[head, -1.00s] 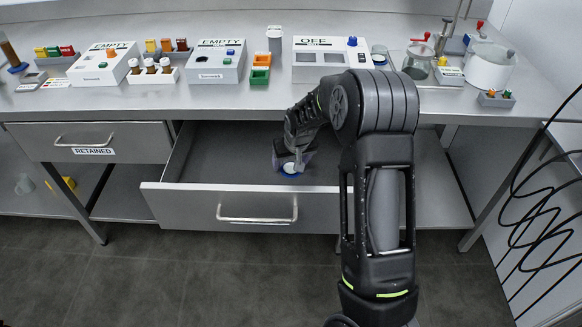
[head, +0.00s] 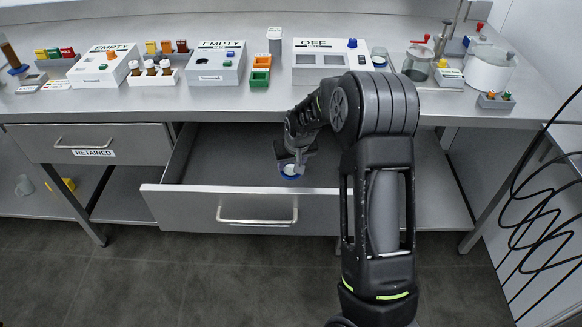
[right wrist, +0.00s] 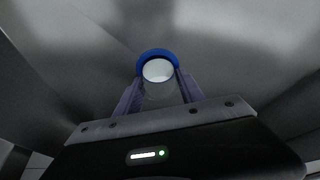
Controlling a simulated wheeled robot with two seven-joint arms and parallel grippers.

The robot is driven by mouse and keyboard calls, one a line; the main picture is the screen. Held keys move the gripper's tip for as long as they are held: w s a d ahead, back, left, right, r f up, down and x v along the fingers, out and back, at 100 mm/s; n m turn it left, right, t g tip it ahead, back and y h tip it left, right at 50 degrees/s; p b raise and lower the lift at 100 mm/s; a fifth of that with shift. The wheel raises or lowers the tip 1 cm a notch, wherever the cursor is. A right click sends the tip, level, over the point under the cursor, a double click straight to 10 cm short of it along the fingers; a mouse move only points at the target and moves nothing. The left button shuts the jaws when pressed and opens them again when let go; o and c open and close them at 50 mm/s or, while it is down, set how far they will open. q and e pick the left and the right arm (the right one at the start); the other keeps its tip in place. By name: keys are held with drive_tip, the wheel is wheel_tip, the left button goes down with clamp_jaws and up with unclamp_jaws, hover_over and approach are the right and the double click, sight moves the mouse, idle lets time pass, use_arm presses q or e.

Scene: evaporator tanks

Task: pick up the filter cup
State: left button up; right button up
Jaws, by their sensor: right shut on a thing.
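The filter cup (head: 290,171) shows as a small white and blue round piece inside the open drawer (head: 258,206). In the right wrist view the filter cup (right wrist: 158,71) has a blue rim around a pale round face, and a clear body between the fingers. My right gripper (head: 292,165) reaches down into the drawer and is shut on the cup. In the right wrist view my right gripper (right wrist: 160,88) has a purplish finger on each side of the cup. Whether the cup touches the drawer floor I cannot tell. My left gripper is not in view.
The drawer's walls and front surround my right gripper. The bench top (head: 270,101) above holds white boxes labelled EMPTY and OFF, vial racks and jars. A closed drawer (head: 90,143) labelled RETAINED is at the left. Black cables (head: 540,215) hang at the right.

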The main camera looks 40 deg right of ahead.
drive_tip(key=shift+r, duration=0.1)
wheel_tip(320, 180, up, 12)
drive_tip(key=f, duration=0.1)
drive_tip(key=s+a, duration=0.2)
drive_tip(key=a, duration=1.6)
drive_tip(key=shift+s+r+b, duration=0.2)
drive_tip(key=shift+r+b, duration=0.2)
drive_tip(key=shift+b, duration=0.05)
drive_tip(key=shift+r, duration=0.1)
